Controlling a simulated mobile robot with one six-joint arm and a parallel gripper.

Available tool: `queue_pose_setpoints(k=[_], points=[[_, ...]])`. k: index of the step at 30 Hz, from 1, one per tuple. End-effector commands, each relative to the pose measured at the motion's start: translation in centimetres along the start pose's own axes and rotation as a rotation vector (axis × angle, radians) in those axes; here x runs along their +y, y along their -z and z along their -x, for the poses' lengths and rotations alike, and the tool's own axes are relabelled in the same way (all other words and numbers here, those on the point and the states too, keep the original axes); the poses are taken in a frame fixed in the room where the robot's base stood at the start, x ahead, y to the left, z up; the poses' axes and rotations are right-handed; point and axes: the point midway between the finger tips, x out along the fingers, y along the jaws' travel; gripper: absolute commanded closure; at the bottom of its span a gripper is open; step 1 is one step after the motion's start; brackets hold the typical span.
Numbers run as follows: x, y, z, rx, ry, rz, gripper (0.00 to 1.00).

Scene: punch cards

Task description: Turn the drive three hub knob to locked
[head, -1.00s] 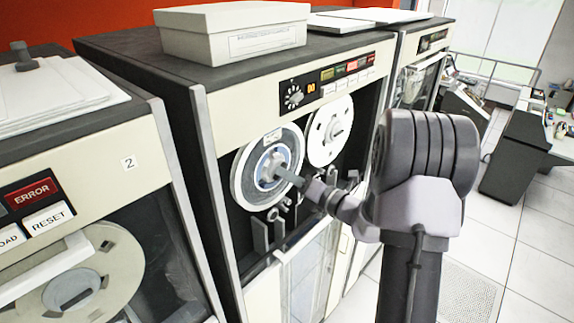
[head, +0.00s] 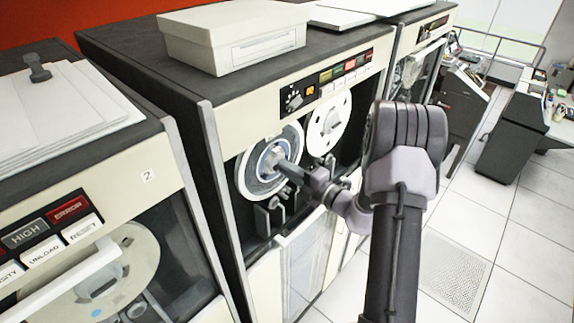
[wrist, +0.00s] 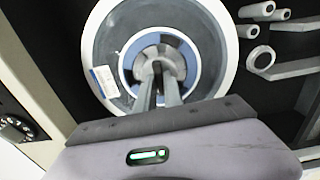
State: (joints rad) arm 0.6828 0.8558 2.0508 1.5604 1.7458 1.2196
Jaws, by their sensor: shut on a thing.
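The drive in the middle of the head view has two tape reels behind its open front. The left reel (head: 250,178) carries the hub knob, which shows in the wrist view as a grey knob (wrist: 153,53) at the centre of a blue ring. My gripper (head: 277,158) reaches into the drive from the right. In the wrist view my gripper (wrist: 158,72) has both fingers closed on the knob. The fingers hide part of the knob, and I cannot read whether it stands at locked.
The right reel (head: 329,123) sits close to my wrist. A white box (head: 232,36) lies on top of the drive. Another drive (head: 90,240) marked 2 stands at the left. In the wrist view, guide rollers (wrist: 268,58) stick out beside the reel. Open tiled floor lies at the right.

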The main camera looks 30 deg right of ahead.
Motion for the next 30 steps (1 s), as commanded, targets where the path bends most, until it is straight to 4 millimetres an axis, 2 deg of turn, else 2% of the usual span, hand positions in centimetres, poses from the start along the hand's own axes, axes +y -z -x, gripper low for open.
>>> queue_pose_setpoints(k=[17, 18, 21, 30], points=[[0.01, -0.04, 0.01, -0.001, -0.001, -0.032, 1.0], [0.01, -0.04, 0.01, -0.001, -0.001, -0.032, 0.86], [0.0, -0.03, 0.01, -0.001, 0.0, -0.031, 0.67], [-0.01, -0.02, 0.06, -0.001, 0.0, -0.031, 0.66]])
